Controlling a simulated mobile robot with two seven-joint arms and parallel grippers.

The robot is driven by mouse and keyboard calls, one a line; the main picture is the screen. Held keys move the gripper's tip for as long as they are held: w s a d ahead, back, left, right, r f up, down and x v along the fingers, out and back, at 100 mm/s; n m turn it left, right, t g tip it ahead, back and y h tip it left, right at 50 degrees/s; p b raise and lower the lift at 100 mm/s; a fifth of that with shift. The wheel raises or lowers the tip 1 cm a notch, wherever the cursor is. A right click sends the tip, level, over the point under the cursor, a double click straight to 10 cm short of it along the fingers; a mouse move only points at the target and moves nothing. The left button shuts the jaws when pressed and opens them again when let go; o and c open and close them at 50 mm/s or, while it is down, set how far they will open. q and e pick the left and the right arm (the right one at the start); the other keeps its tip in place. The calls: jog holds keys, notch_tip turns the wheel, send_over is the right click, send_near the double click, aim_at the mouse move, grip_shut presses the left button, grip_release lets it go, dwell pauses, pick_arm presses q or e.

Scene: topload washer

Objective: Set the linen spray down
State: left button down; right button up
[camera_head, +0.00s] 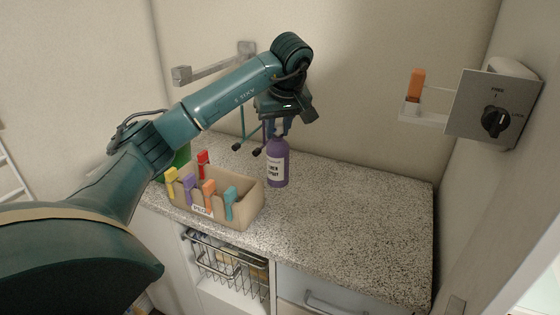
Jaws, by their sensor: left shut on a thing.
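The linen spray (278,164) is a purple bottle with a white label, upright over the speckled countertop (350,205), just right of the peg box. Its base looks to be at the counter surface; I cannot tell whether it bears its full weight there. My left gripper (278,128) comes down from above and is shut on the top of the bottle, hiding its cap. My right gripper is not in view.
A tan box (241,213) with several coloured pegs stands left of the bottle, a green object (181,158) behind it. The counter to the right is clear. A wall panel with a dial (495,122) and a small shelf (424,116) are at right. A wire basket (225,264) is below.

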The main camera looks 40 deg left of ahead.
aim_at(278, 155)
pick_arm(q)
jog(key=shift+f, duration=3.7)
jog(key=c, duration=1.2)
grip_release()
